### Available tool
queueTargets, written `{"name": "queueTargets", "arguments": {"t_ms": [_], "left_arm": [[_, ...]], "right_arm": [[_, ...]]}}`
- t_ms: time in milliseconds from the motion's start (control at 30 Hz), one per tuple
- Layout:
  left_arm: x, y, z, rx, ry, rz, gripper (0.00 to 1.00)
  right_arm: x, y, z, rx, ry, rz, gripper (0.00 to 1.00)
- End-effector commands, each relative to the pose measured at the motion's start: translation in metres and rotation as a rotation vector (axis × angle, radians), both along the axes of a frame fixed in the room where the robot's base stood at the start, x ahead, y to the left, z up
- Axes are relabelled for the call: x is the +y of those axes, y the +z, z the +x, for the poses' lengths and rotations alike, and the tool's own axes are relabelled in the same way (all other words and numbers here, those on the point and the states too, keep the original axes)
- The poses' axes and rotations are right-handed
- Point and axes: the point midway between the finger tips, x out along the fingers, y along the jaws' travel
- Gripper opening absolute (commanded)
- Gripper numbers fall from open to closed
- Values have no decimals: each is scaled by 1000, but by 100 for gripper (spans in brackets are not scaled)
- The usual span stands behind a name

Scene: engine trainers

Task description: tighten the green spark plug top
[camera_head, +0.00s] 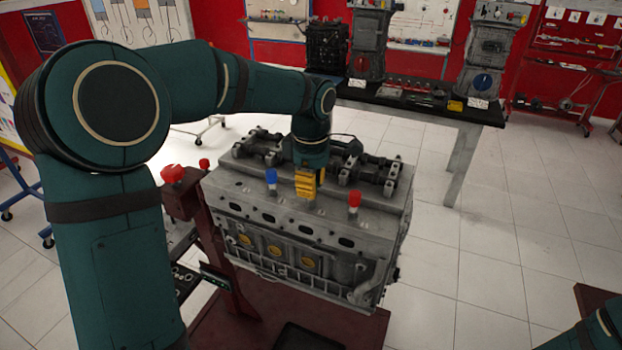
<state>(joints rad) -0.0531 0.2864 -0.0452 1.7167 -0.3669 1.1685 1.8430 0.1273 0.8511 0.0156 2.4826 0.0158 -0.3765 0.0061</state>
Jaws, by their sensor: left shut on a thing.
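The engine block (300,230) stands in front of me with coloured spark plug tops along its upper face. A blue top (271,176) and a red top (354,198) stand upright there. My left gripper (306,186), with yellow fingers, points down between these two tops, close to the engine's upper face. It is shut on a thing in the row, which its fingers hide. No green top shows clearly elsewhere, so this fits the green spark plug top. My right gripper is out of view; only a piece of that arm shows at the lower right.
A dark red stand with a red knob (172,174) is at the engine's left side. Another small red top (205,163) is near it. A dark workbench (420,100) with engine parts stands behind.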

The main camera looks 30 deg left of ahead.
Motion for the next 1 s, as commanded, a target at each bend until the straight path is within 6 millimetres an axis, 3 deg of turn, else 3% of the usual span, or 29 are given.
{"name": "queueTargets", "arguments": {"t_ms": [1000], "left_arm": [[0, 0, -1, 4, -965, -3, 0]], "right_arm": [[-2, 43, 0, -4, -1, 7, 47]]}}
